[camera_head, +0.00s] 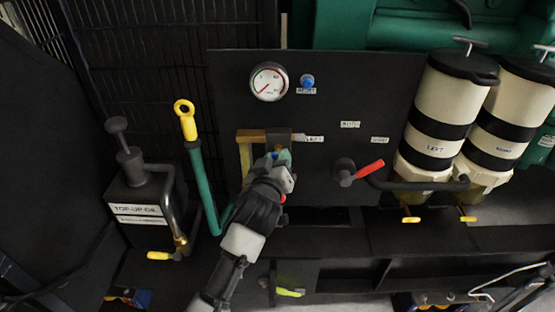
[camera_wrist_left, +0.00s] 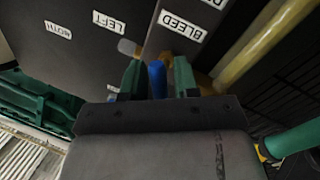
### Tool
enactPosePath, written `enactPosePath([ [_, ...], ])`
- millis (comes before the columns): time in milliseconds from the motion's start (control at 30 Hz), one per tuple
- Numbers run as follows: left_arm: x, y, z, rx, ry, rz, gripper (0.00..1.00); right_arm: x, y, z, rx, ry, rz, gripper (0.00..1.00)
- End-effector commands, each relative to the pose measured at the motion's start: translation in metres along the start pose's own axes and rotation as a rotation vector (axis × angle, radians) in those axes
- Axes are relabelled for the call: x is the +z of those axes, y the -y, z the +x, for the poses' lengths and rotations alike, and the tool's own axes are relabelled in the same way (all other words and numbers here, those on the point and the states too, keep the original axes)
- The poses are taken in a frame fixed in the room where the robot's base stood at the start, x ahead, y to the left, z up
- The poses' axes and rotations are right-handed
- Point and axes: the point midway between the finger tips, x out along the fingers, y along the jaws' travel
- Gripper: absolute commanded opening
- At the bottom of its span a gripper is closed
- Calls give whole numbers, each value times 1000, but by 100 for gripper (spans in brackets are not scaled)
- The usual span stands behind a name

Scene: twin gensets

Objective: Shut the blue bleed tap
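The blue bleed tap's handle (camera_wrist_left: 157,80) shows in the left wrist view, standing between the two green fingers of my left gripper (camera_wrist_left: 158,82). A narrow dark gap seems to show on each side of the handle, so the fingers are around it without clearly pressing on it. A BLEED label (camera_wrist_left: 184,25) is on the dark panel just beyond. In the head view, my left gripper (camera_head: 282,157) is at the brass pipe (camera_head: 252,136) on the panel and hides most of the tap. My right gripper is not in view.
A red-handled valve (camera_head: 369,169) sits right of my gripper. A pressure gauge (camera_head: 269,82) and blue knob (camera_head: 307,81) are above. A green lever with a yellow grip (camera_head: 186,122) stands left. Two cream filter canisters (camera_head: 437,113) (camera_head: 504,119) are at right.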

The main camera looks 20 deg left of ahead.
Motion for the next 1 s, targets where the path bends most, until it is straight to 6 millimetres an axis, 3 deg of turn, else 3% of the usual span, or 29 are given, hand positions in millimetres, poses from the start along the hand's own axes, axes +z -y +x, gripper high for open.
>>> enactPosePath([
  [33, 0, 0, 0, 0, 0, 0, 23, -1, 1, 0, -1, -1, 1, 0],
  [200, 0, 0, 0, 0, 0, 0, 0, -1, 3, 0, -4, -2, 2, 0],
  [567, -2, -1, 0, -5, 12, 53, 0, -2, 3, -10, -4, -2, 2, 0],
  [1000, -6, -3, 0, -37, 78, 384, 0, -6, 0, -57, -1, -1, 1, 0],
])
